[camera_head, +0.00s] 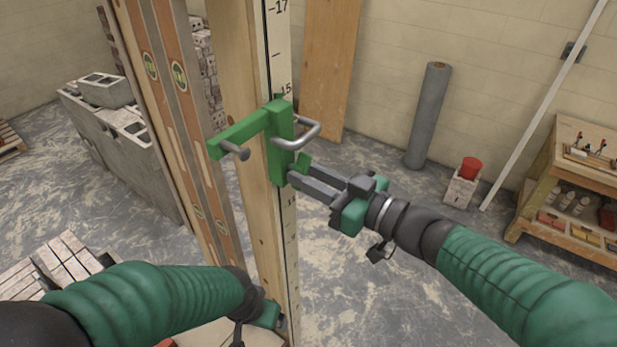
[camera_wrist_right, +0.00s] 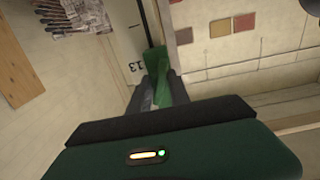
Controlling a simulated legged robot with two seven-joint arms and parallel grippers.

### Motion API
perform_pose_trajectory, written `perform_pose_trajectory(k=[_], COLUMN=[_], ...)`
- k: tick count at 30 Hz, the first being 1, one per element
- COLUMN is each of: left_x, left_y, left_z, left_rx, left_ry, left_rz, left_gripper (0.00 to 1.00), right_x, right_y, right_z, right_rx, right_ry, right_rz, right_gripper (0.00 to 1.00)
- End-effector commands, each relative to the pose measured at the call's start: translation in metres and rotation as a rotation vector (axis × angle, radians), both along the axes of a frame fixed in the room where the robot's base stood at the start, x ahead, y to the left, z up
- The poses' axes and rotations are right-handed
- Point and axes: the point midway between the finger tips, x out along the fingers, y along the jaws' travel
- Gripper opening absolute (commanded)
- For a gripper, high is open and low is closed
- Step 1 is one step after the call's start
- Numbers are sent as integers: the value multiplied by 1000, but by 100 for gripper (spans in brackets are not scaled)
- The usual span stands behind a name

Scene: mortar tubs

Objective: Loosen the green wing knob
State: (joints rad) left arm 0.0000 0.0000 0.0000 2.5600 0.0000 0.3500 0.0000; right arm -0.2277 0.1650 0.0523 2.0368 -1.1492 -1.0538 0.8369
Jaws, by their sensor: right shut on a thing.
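A green bracket (camera_head: 280,145) with a grey bent handle (camera_head: 300,135) sits on a tall wooden post (camera_head: 262,215) marked with a number scale. The green wing knob (camera_head: 303,161) shows as a small green piece low on the bracket's right side. My right gripper (camera_head: 296,176) reaches it from the right, shut on it. In the right wrist view, a green piece (camera_wrist_right: 163,88) sits between the dark fingers, by the number 13. My left gripper (camera_head: 272,318) is low at the post, mostly hidden behind my arm, so its jaws cannot be made out.
Two spirit levels (camera_head: 172,100) stand upright left of the post. Concrete blocks (camera_head: 130,150) are stacked farther left, and a pallet of bricks (camera_head: 50,265) lies front left. A grey roll (camera_head: 428,115), a red-topped block (camera_head: 463,180) and a wooden shelf (camera_head: 570,190) stand right.

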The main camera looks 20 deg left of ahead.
Motion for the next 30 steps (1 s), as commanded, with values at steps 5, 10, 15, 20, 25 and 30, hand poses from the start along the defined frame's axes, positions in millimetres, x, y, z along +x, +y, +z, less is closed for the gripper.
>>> perform_pose_trajectory(k=[5, 10, 15, 20, 25, 30], left_x=[0, 0, 0, 0, 0, 0], left_y=[0, 0, 0, 0, 0, 0], left_z=[-16, -30, -42, -49, -53, -54], left_rx=[0, 0, 0, 0, 0, 0], left_ry=[0, 0, 0, 0, 0, 0], left_rz=[0, 0, 0, 0, 0, 0], left_gripper=[85, 85, 85, 85, 85, 85], right_x=[1, 1, 1, 1, 1, 2], right_y=[-1, -1, -1, -1, -1, -1], right_z=[-5, -5, -5, -4, -2, -2], right_rx=[-39, -82, -121, -148, -167, -174], right_ry=[-104, -222, -329, -406, -453, -471], right_rz=[-3, -5, -3, -2, -2, -3], right_gripper=[0, 0, 0, 0, 0, 0])
